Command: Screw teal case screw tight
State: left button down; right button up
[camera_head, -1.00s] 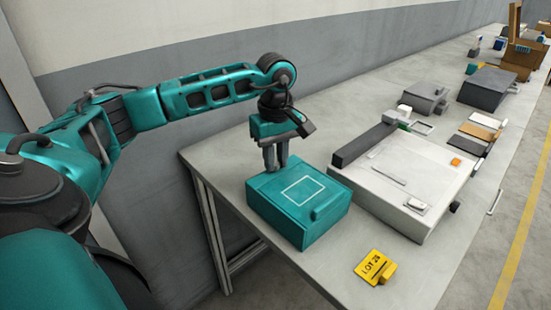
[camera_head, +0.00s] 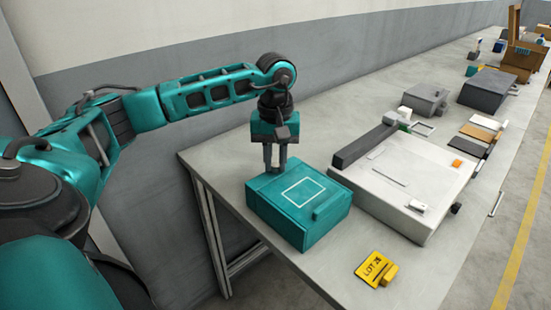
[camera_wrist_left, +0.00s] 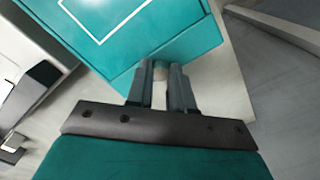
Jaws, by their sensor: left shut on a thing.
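The teal case (camera_head: 285,222) stands on the grey bench, a white square outline on its lid and a raised teal block near one edge. It also fills the top of the left wrist view (camera_wrist_left: 150,55). My left gripper (camera_head: 275,172) points down at the case's far edge. In the left wrist view its fingers (camera_wrist_left: 160,70) are nearly together at the case's side, with a small pale bit showing between the tips. That bit seems to be the case screw, mostly hidden by the fingers. My right gripper is in neither view.
A white flat unit (camera_head: 425,180) with a dark grey bar (camera_head: 365,145) stands close right of the case. Grey boxes and cardboard cartons stand farther along the bench (camera_head: 335,285). The wall is behind my left arm.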

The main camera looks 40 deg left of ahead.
aim_at(275, 164)
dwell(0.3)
pick_arm(q)
jog(key=c, duration=1)
grip_release()
notch_tip(275, 164, up, 13)
jog(key=p, duration=0.1)
